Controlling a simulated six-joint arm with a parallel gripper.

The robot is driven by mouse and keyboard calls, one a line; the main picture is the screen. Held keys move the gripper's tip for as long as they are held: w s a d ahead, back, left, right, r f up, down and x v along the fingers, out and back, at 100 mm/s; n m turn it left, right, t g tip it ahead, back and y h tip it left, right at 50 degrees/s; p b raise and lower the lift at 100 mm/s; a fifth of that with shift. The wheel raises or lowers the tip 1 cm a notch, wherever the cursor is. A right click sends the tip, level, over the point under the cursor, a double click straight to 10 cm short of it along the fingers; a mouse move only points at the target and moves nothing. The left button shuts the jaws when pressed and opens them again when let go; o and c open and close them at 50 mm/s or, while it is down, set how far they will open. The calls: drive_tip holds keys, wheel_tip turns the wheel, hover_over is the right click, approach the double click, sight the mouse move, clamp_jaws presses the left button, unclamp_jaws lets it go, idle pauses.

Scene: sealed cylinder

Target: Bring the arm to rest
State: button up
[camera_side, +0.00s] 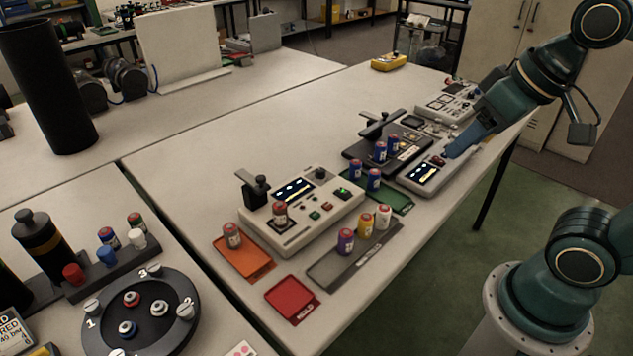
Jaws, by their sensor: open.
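My arm reaches in from the right side of the picture. My gripper (452,150) is at its lower end, with blue fingers pointing down and left, close to the right-hand grey device (420,176). The gap between the fingers is too small to make out, and I see nothing held. I cannot tell whether the fingertips touch the device or hang above it. A red-topped cylinder (280,213) stands on the left grey device (322,209). Another red-topped cylinder (232,236) stands on the orange tray (256,266).
Blue cylinders (374,180) stand on the green tray (403,204) and dark device (357,150). Purple (345,241), yellow and white cylinders stand on the grey tray (328,271). The red tray (292,298) is empty. A round black turntable (140,318) is lower left.

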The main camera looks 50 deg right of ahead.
drive_tip(key=shift+s+d+f+n, duration=0.15)
drive_tip(key=shift+s+f+n, duration=0.15)
drive_tip(key=shift+s+n, duration=0.35)
idle(0.8)
